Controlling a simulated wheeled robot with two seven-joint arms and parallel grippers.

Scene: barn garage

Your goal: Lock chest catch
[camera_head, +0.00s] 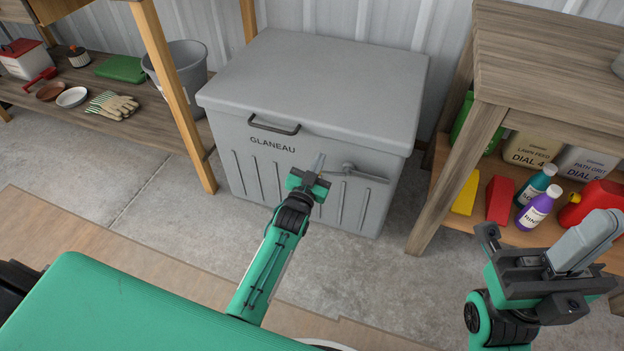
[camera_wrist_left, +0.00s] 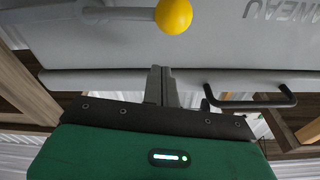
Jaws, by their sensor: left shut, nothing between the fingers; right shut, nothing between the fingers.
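The grey chest (camera_head: 300,165) marked GLANEAU stands against the back wall, its lid (camera_head: 320,80) down. A dark handle (camera_head: 274,125) is on its front. The catch (camera_head: 366,174) is a grey lever at the front right. In the left wrist view, which sees the chest upside down, the lever (camera_wrist_left: 125,14) ends in a yellow ball (camera_wrist_left: 173,16). My left gripper (camera_head: 319,160) is shut and empty in front of the chest, just left of the catch. It hides the ball in the head view. The closed fingers (camera_wrist_left: 160,72) appear beside the lid edge, apart from the ball.
My right gripper (camera_head: 598,232) is shut and empty at the right, before a wooden shelf (camera_head: 440,195) with bottles and containers. A shelf (camera_head: 165,125) with gloves and a grey bucket (camera_head: 184,65) stands left of the chest. The floor before the chest is clear.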

